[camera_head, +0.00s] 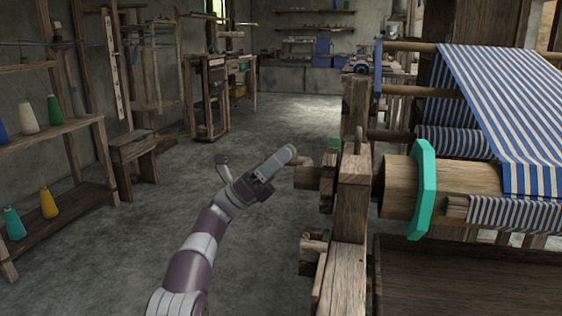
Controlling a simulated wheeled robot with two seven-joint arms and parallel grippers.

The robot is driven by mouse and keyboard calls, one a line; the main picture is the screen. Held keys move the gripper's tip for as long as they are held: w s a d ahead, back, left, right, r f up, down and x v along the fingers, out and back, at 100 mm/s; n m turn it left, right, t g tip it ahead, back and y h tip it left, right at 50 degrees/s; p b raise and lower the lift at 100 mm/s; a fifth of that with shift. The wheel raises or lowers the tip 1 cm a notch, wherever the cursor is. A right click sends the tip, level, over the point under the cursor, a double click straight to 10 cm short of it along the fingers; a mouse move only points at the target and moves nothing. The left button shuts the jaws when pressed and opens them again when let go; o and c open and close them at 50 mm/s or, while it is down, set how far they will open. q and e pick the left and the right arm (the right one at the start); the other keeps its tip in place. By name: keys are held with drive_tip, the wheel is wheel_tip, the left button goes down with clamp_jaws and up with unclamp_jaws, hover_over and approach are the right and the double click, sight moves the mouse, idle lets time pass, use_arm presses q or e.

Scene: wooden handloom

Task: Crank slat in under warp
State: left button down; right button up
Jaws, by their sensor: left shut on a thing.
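The loom stands at the right, with blue-and-white striped warp (510,95) running down to a thick wooden beam (400,187) with a teal end flange (424,187). A strip of striped cloth lies along the beam's front; a wooden slat edge (456,207) seems to show at its left end, though I cannot make it out clearly. A wooden crank hub (308,177) sticks out left of the loom post. My left gripper (288,158) is at the crank's outer end, shut on what looks like its handle, mostly hidden by the gripper. My right gripper is out of view.
The loom's wooden post (351,200) stands right of my left gripper, with a wooden block (313,250) lower down. A shelf with thread cones (48,202) and a stool (134,155) stand at the left. The floor between is clear.

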use_arm(q)
drive_tip(key=shift+r, duration=0.45)
idle(0.4)
drive_tip(key=c, duration=0.9)
unclamp_jaws()
drive_tip(key=shift+f, duration=0.1)
drive_tip(key=p+v, duration=0.4)
drive_tip(key=v, duration=0.8)
drive_tip(key=shift+a+f, duration=0.25)
drive_tip(key=shift+f, duration=0.05)
